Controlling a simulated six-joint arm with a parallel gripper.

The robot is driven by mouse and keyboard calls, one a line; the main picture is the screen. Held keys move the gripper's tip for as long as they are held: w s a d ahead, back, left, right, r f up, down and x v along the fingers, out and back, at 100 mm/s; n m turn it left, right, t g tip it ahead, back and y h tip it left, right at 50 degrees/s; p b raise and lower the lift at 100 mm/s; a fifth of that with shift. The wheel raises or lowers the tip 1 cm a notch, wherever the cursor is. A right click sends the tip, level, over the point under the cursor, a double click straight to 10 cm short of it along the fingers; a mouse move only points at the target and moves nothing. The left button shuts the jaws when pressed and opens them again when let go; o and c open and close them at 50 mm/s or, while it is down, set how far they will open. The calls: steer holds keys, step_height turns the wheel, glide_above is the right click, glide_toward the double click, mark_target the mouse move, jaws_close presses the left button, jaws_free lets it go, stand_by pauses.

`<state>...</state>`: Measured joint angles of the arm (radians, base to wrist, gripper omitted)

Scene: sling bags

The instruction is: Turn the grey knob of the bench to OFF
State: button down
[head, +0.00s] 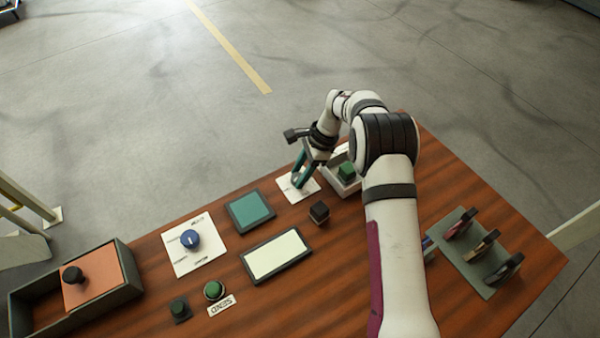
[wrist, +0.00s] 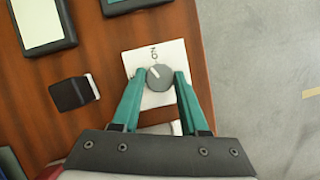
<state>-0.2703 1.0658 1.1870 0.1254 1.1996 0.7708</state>
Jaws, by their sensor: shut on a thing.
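The grey knob (wrist: 159,78) sits on a white plate (wrist: 137,60) of the wooden bench. In the wrist view a white line on the knob points up and slightly left, toward the printed word ON. No OFF label can be read; part of the plate is hidden by my gripper. My gripper (head: 299,183) reaches down over this plate in the head view, where its fingers hide the knob. In the wrist view its two teal fingers stand on either side of the knob, shut on it.
A black block (head: 319,211) stands close by. A white tray (head: 340,188) with a green block (head: 346,172) is beside my gripper. A teal screen (head: 250,210), a pale screen (head: 276,256) and a blue knob (head: 190,240) lie left. A rack (head: 465,257) stands right.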

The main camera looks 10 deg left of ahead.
steer(key=n, duration=0.2)
steer(key=n+g+h, duration=0.1)
steer(key=n, duration=0.2)
steer(key=shift+w+a+n+g, duration=0.1)
steer(key=shift+w+n+g, duration=0.05)
steer(key=shift+n+g, duration=0.15)
steer(key=n+h, duration=0.1)
steer(key=n, duration=0.1)
steer(key=n+h, duration=0.1)
steer(key=n, duration=0.2)
steer(key=shift+a+g, duration=0.1)
steer(key=shift+g, duration=0.3)
steer(key=shift+n, duration=0.3)
steer(key=shift+c, duration=2.1)
jaws_free()
steer(key=r, duration=0.4)
steer(key=shift+d+r, duration=0.4)
steer(key=s+d+r, duration=0.1)
steer(key=d+r, duration=0.5)
steer(key=d, duration=0.4)
steer(key=shift+d, duration=0.4)
steer(key=shift+r, duration=0.1)
